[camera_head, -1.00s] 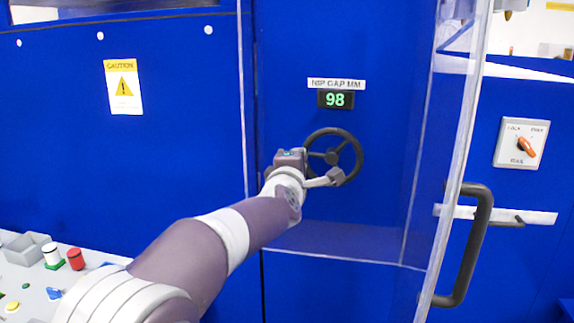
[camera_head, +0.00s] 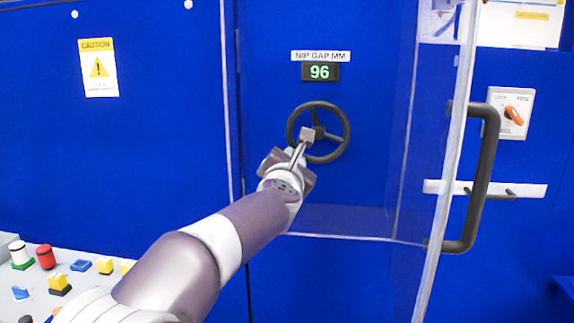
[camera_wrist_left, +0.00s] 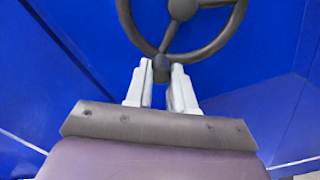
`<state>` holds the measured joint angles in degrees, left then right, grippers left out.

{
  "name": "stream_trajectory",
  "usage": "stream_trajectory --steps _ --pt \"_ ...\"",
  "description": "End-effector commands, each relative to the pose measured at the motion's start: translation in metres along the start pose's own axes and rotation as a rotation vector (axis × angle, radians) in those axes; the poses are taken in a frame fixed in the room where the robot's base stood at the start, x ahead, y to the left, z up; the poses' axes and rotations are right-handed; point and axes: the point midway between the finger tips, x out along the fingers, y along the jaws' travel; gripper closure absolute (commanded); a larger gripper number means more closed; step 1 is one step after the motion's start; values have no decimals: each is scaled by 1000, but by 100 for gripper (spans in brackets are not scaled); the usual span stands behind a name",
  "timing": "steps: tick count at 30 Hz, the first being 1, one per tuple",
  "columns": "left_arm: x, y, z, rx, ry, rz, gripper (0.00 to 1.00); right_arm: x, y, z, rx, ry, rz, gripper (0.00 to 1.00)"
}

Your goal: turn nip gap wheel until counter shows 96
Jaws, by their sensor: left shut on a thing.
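The nip gap wheel (camera_head: 345,132) is a dark handwheel with spokes on the blue panel. The counter (camera_head: 320,72) above it reads 96 in green, under a NIP GAP MM label (camera_head: 320,56). My left gripper (camera_head: 304,140) is at the wheel's lower left and covers part of it. In the left wrist view the wheel (camera_wrist_left: 222,40) fills the top, and my left gripper (camera_wrist_left: 162,75) is shut on the wheel's round dark knob (camera_wrist_left: 162,64) at the rim's bottom. My right gripper is not in view.
A clear guard door with a dark handle (camera_head: 485,170) stands open at right. A rotary switch with an orange knob (camera_head: 513,113) is on the panel beyond it. A console with several buttons (camera_head: 58,284) is at lower left. A caution sign (camera_head: 98,68) is on the left panel.

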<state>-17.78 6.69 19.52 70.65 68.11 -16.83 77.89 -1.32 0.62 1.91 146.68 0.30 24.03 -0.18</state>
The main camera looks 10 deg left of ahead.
Motion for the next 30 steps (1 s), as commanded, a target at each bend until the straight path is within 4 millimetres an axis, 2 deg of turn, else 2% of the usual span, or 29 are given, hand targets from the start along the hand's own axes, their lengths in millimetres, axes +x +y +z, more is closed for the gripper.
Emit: stream_trajectory --steps 12,27,28,30 --pt "-1 -8 3 -148 -9 -1 100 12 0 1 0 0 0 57" --pt "-1 -7 6 -162 -13 2 100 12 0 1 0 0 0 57" --pt "-1 -7 6 -162 -13 2 67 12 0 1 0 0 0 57" --pt "-1 -7 5 -162 -12 2 51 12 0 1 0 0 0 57"
